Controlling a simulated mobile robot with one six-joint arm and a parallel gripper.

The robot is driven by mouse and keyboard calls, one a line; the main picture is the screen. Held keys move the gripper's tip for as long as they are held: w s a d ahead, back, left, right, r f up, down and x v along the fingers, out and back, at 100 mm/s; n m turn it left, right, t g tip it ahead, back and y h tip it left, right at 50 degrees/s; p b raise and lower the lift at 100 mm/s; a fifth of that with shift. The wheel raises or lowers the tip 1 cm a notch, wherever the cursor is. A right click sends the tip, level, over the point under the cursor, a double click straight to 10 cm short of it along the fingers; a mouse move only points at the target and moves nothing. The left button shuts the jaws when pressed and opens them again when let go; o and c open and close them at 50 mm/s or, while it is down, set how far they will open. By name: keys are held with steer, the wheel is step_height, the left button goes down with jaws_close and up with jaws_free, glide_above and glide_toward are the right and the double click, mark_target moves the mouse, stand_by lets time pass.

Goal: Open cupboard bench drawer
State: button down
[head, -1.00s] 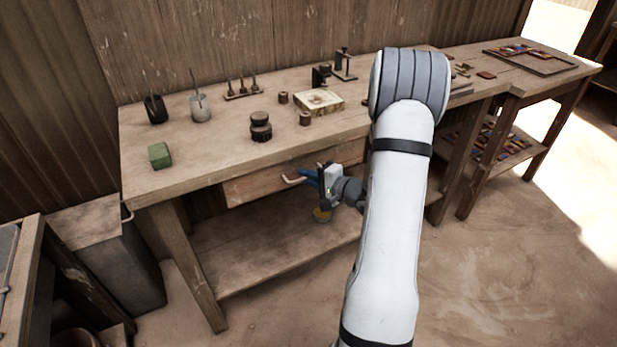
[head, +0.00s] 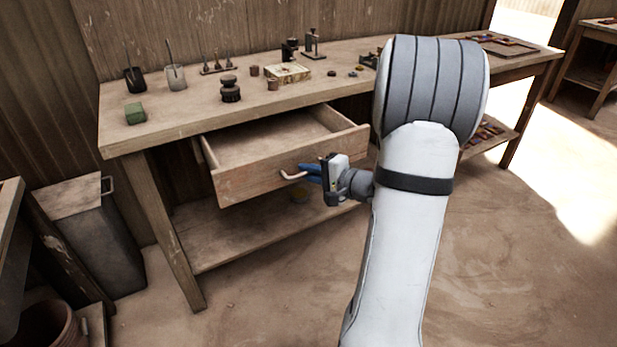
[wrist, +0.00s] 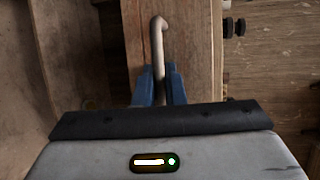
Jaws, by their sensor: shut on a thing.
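The bench drawer (head: 262,178) is a wooden drawer under the workbench top (head: 190,118). It stands pulled well out, and its inside shows bare wood where visible. Its metal handle (head: 292,176) is on the front panel. My gripper (head: 308,172) has blue fingers and is shut on the handle. In the wrist view the handle (wrist: 158,45) runs down between the two blue fingers (wrist: 158,88), against the drawer's front panel (wrist: 195,50). The part of the handle between the fingertips is partly hidden.
Jars, a green block (head: 135,113), dark round pieces (head: 230,92) and a box (head: 288,73) stand on the bench top. A lower shelf (head: 225,240) lies under the drawer. A grey bin (head: 100,235) stands at the left. The floor (head: 270,300) in front is clear.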

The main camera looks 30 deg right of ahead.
steer(key=shift+s, duration=0.45)
steer(key=c, duration=1.8)
jaws_free()
steer(key=v, duration=0.7)
steer(key=shift+s+d+p, duration=0.2)
steer(key=shift+s+p, duration=0.1)
steer(key=shift+p, duration=0.05)
steer(key=shift+r, duration=0.1)
